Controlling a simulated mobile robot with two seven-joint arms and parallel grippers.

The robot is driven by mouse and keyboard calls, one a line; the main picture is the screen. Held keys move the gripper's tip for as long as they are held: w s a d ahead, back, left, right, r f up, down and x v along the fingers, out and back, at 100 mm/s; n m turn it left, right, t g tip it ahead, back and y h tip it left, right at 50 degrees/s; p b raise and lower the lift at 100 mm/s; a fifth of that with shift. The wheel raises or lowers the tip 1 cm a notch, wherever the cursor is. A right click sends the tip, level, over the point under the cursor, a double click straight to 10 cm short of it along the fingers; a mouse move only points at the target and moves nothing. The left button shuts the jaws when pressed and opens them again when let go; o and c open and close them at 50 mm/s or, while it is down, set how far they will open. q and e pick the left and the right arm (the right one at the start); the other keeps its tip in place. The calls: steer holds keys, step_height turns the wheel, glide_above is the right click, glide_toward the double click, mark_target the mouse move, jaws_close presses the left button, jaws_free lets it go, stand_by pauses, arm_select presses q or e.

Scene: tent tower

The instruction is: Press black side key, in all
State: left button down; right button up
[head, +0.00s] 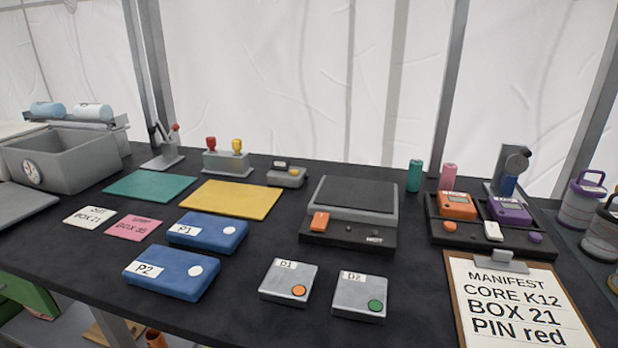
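No key can be clearly made out as a black side key. A grey device (397,218) with a dark top plate stands mid-table; it has an orange rocker (319,222) at its front left, and its dark front face carries small details too small to tell. Neither of my grippers is in view.
Two blue boxes, P1 (215,229) and P2 (165,275), and two grey button boxes, D1 (282,280) and D2 (352,299), lie in front. A manifest clipboard (453,300) lies at the right. Green (150,187) and yellow (230,200) mats lie behind. A grey bin (85,155) stands left.

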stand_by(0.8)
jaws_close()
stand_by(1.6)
